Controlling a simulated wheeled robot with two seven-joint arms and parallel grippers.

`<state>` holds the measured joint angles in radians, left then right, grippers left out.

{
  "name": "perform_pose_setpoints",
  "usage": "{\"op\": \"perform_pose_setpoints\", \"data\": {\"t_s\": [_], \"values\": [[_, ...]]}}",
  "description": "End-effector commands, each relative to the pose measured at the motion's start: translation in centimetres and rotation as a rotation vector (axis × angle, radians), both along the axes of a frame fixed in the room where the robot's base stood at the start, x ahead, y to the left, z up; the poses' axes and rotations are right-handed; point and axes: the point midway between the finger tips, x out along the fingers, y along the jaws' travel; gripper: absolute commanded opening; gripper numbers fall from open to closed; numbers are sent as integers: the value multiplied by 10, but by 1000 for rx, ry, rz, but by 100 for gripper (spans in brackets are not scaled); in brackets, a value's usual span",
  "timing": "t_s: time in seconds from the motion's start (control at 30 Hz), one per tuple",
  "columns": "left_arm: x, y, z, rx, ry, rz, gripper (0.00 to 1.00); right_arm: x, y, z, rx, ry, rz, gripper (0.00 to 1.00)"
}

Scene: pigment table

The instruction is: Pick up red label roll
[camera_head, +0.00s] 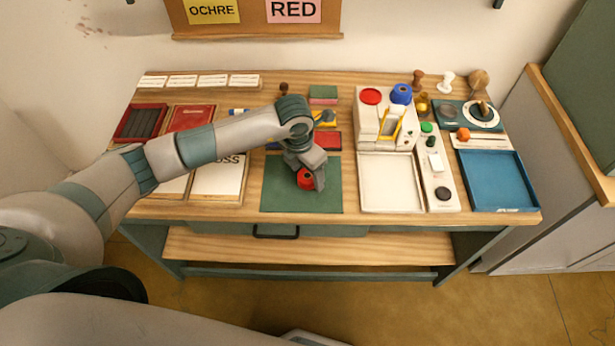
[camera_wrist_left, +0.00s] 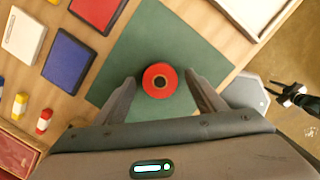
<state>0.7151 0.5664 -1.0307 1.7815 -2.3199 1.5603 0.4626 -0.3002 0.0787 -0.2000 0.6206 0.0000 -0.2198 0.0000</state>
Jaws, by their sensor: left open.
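The red label roll (camera_head: 305,179) sits on the green mat (camera_head: 275,199) at the front middle of the table. In the left wrist view my left gripper (camera_wrist_left: 162,86) is open, with one finger on each side of the roll and a gap on both sides.
Red (camera_wrist_left: 97,10) and blue (camera_wrist_left: 68,60) pads lie behind the mat. A white tray (camera_head: 391,205) stands right of it, with a blue tray (camera_head: 490,180) farther right. The mat around the roll is clear.

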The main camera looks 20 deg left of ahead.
Motion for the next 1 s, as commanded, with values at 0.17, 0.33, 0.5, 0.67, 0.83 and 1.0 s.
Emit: {"op": "perform_pose_setpoints", "data": {"t_s": [0.17,0.33,0.5,0.67,0.83,1.0], "values": [[0,0,0,0,0,0,64,0,0,0,0,0,0,31],[0,0,0,0,0,0,42,0,0,0,0,0,0,31],[0,0,1,0,0,0,19,0,-1,0,-1,1,1,31],[0,0,1,0,0,0,19,0,-2,0,-1,1,1,31],[1,0,4,-1,-2,0,19,0,-2,-3,-2,1,1,31],[1,0,16,-2,-3,0,19,0,-2,-11,-2,1,1,31]]}}
